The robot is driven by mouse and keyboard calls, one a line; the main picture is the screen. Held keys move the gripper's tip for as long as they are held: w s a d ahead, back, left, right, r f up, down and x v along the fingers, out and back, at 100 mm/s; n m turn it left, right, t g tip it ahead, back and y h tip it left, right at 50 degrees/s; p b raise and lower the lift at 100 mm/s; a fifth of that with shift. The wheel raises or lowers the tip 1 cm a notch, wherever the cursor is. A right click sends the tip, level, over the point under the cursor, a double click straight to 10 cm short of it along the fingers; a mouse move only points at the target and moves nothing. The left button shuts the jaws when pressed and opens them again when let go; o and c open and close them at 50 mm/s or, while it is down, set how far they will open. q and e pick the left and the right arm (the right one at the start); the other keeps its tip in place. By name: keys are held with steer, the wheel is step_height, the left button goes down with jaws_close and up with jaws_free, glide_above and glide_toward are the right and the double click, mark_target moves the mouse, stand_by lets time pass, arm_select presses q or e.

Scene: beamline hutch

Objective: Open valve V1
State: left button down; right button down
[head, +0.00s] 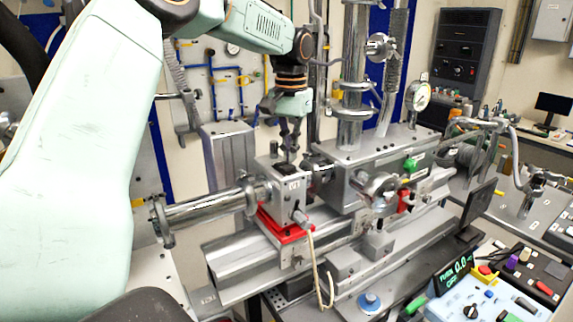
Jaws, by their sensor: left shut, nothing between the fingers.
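A grey metal block (283,192) sits on a red base plate (283,231) in the middle of the head view. Its front carries a small label that may read V1, and a short cylindrical fitting with a pale cable. A dark piece (265,161) sits on the block's top. My left gripper (291,154) points down, shut and empty, just above or behind the block's top edge. I cannot tell whether its fingertips touch anything. A green knob (411,164) and a red handle (404,200) are on the larger chamber to the right. My right gripper is not in view.
A steel pipe (205,208) with an end flange joins the block from the left. The large chamber (370,152) with a vertical column (354,85) stands close on the right. A pressure gauge (418,95) and a control box (480,300) with a display are farther right.

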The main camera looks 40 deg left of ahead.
arm_select(q)
steer(key=shift+s+a+f, duration=0.25)
steer(key=shift+a+f, duration=0.05)
steer(key=shift+w+d+f, duration=0.1)
steer(key=shift+w+d+f, duration=0.1)
steer(key=shift+d, duration=0.05)
steer(key=shift+a+f, duration=0.2)
steer(key=shift+f, duration=0.05)
